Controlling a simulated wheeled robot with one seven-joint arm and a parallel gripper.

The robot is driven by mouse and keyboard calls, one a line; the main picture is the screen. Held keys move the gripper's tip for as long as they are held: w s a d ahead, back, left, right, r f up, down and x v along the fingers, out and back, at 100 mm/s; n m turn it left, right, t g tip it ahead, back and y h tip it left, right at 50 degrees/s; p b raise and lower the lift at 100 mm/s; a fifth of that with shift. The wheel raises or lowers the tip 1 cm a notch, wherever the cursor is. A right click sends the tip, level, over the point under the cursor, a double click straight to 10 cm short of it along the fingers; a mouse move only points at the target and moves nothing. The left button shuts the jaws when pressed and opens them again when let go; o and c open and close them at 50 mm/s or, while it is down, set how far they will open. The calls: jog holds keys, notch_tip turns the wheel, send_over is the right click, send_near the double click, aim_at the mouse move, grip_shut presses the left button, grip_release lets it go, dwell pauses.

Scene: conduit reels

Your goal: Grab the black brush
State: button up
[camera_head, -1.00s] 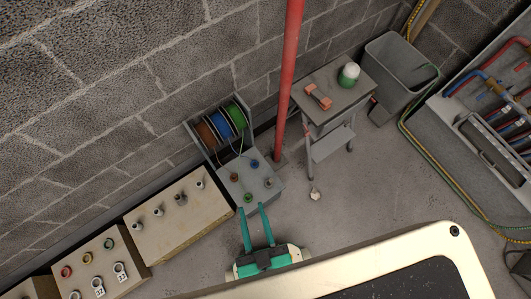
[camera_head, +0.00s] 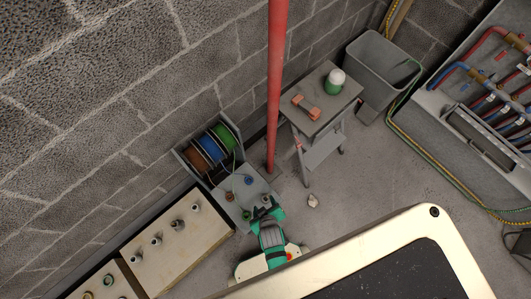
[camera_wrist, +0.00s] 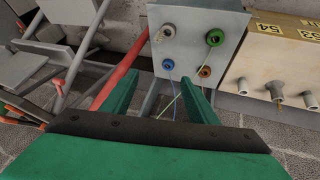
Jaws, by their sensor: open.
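I cannot make out a black brush in either view. My gripper (camera_head: 267,208) is open and empty in the head view, beside the grey box with coloured round fittings (camera_head: 232,207). In the wrist view its two green fingers (camera_wrist: 160,80) stand apart, pointing at that box (camera_wrist: 196,19). The box face carries grey, green, blue and brown fittings, with thin wires hanging from it between the fingers.
Brown, blue and green reels (camera_head: 209,149) sit behind the box. A cream box with grey fittings (camera_head: 170,251) stands to the left. A red pole (camera_head: 276,85), a small table (camera_head: 345,97) and a grey bin (camera_head: 368,64) stand to the right.

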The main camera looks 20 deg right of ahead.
aim_at(266, 199)
jog(key=shift+w+d+f+n+g+y, duration=0.25)
jog(key=shift+w+d+f+g, duration=0.55)
jog(key=shift+f, duration=2.5)
jog(key=shift+w+d+f+n+g+y, duration=0.25)
jog(key=shift+w+f+g, duration=1.05)
jog(key=shift+f, duration=2.05)
jog(key=shift+w+d+f+n+g+y, duration=0.2)
jog(key=shift+w+d+f+g, duration=0.6)
jog(key=shift+f, duration=2.5)
jog(key=shift+w+a+g, duration=0.2)
jog(key=shift+a+g, duration=0.05)
jog(key=shift+g, duration=0.05)
jog(key=shift+c, duration=0.6)
jog(key=c, duration=0.9)
